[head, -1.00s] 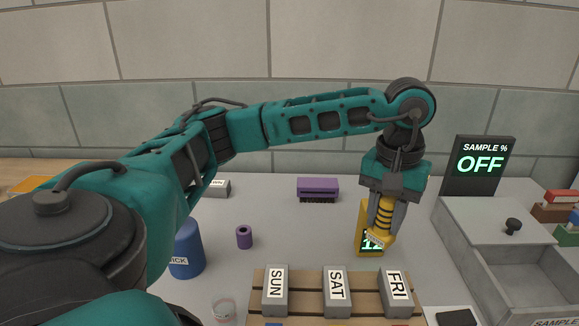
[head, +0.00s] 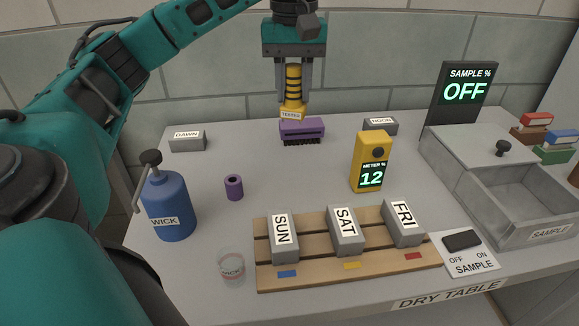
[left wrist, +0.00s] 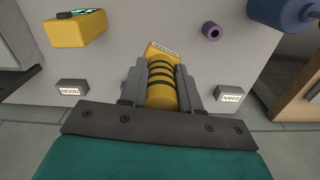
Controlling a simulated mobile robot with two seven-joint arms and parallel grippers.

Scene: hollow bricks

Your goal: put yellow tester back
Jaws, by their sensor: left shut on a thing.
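The yellow tester (head: 292,88) has black bands and a TESTER label at its lower end. My left gripper (head: 294,99) is shut on it and holds it upright near the back of the table, behind the purple brush (head: 303,126) in the picture. Whether its lower end touches anything is hidden. In the left wrist view the tester (left wrist: 162,86) lies between my two fingers (left wrist: 163,92). The yellow meter (head: 371,150) stands apart to the right and reads 12. My right gripper is not in view.
DAWN (head: 187,144) and NOON (head: 380,124) blocks stand left and right at the back. A blue WICK bottle (head: 168,195), purple cylinder (head: 234,188), glass cup (head: 231,268) and slatted rack (head: 315,275) with grey bricks are nearer. A SAMPLE box (head: 470,150) stands right.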

